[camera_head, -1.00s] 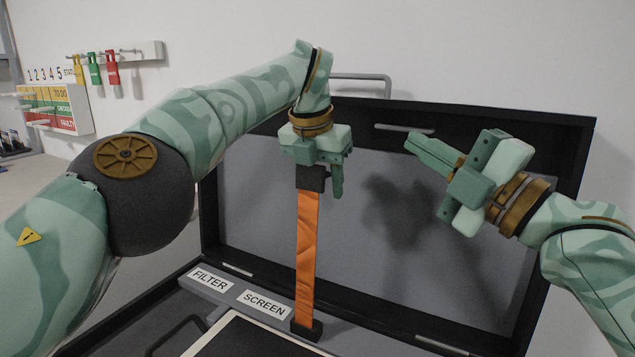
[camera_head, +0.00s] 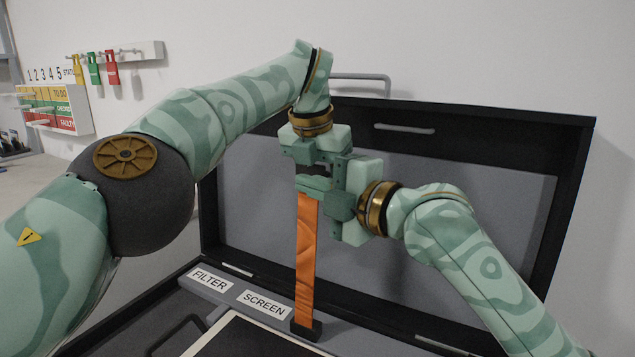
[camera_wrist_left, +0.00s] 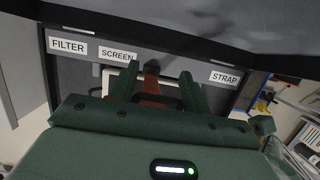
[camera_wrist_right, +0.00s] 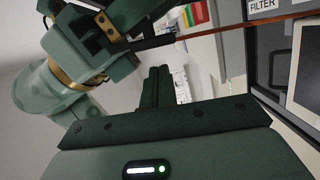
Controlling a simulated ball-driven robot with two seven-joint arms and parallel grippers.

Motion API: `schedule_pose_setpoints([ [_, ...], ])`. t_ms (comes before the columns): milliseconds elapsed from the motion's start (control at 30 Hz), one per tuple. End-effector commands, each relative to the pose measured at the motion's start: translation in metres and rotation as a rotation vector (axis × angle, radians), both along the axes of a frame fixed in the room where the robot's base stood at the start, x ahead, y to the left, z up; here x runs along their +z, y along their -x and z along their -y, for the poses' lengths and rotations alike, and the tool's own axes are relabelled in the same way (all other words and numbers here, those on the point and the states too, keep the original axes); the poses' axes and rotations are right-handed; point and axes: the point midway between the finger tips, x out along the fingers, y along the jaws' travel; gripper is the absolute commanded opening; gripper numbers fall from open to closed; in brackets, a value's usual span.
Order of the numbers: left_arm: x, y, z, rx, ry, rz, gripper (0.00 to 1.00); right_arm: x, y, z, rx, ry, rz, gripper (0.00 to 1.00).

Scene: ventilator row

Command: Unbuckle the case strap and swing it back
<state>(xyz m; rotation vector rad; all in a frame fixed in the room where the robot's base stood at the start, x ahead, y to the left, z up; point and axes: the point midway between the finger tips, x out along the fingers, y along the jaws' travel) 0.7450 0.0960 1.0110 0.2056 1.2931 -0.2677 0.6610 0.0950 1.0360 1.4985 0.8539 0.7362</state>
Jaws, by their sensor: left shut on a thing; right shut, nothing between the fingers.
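The orange strap (camera_head: 305,255) stands upright from a dark base block (camera_head: 306,329) on the open case (camera_head: 560,200). My left gripper (camera_head: 318,165) is shut on the dark buckle at the strap's upper end. That buckle is mostly hidden in the head view and shows in the right wrist view (camera_wrist_right: 155,43), with the strap (camera_wrist_right: 225,32) running off it. My right gripper (camera_head: 314,184) is shut and empty, its fingers pointing left across the buckle area. Its closed fingers show in the right wrist view (camera_wrist_right: 160,86). I cannot tell whether they touch the buckle.
The case lid stands open behind both grippers, with a handle (camera_head: 360,78) on top. FILTER (camera_head: 210,280) and SCREEN (camera_head: 264,304) labels lie along the case edge. A STRAP label (camera_wrist_left: 224,78) shows in the left wrist view. A board and hanging tags are on the wall at left.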

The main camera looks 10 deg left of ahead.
Motion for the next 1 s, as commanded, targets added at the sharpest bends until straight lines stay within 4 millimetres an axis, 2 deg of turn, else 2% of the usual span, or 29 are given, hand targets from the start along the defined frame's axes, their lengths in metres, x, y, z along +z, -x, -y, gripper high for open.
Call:
schedule_pose_setpoints([
  [33,-0.007,0.001,0.003,-0.005,-0.001,-0.012,0.06,-0.002,-0.006,0.001,0.0,-0.001,-0.003,0.0],
  [133,-0.007,0.001,0.003,-0.005,-0.001,-0.012,0.06,-0.002,-0.012,0.004,0.001,-0.002,-0.003,0.0],
  [567,-0.007,0.001,0.003,-0.004,0.0,-0.014,0.06,-0.003,-0.017,0.006,0.0,-0.002,-0.003,0.0],
  [767,-0.007,0.001,0.003,-0.004,0.002,-0.015,0.06,-0.004,-0.035,0.013,-0.005,-0.019,-0.058,0.0],
  [967,-0.005,0.002,0.003,-0.004,0.003,-0.015,0.06,-0.005,-0.037,0.015,-0.01,-0.018,-0.059,0.0],
  [1000,-0.005,0.002,0.003,-0.004,0.003,-0.014,0.53,-0.005,-0.037,0.015,-0.011,-0.018,-0.059,0.0],
])
